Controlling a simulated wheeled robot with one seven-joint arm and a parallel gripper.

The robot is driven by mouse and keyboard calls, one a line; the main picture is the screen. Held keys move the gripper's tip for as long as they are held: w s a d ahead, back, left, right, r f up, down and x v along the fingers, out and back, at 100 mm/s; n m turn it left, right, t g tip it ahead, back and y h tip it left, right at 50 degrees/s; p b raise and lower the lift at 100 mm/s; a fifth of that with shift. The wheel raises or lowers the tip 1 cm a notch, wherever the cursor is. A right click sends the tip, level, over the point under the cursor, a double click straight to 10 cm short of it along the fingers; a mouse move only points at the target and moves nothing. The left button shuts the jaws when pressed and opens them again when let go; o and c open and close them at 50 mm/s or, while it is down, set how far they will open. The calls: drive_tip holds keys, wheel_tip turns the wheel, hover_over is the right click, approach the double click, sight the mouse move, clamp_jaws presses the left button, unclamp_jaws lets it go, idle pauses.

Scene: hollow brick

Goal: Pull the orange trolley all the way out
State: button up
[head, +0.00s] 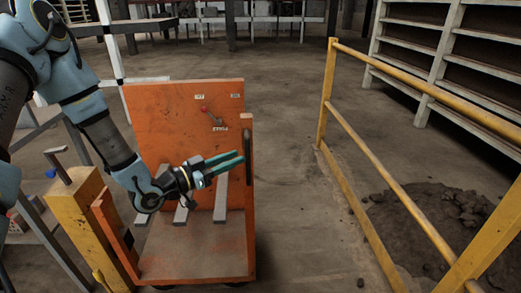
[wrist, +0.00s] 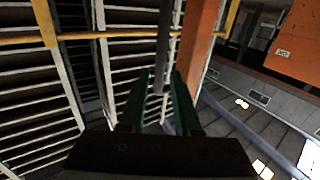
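The orange trolley (head: 180,120) stands in the middle of the head view, with a tall back panel, lower side panels and a flat base. A dark upright handle bar (head: 248,157) is on its right-hand panel. The wrist view shows a grey bar (wrist: 163,45) beside an orange panel (wrist: 200,35). My gripper (head: 241,158) reaches across the trolley to this panel. Its two green fingers are apart in the wrist view (wrist: 161,75), and the lower end of the bar appears between them. I cannot tell whether either finger touches it.
A yellow railing (head: 372,155) runs along the right, with a dark rubble heap (head: 430,225) behind it. A yellow post (head: 75,205) stands close to the trolley's left. White slatted racks (head: 450,60) stand at the back right. The floor between trolley and railing (head: 290,190) is clear.

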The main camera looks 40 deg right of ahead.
drive_tip(key=d+p, duration=0.2)
drive_tip(key=d, duration=0.6)
drive_tip(key=shift+s+d, duration=0.25)
drive_tip(key=shift+s, duration=0.1)
drive_tip(key=shift+c, duration=0.4)
clamp_jaws()
idle(0.5)
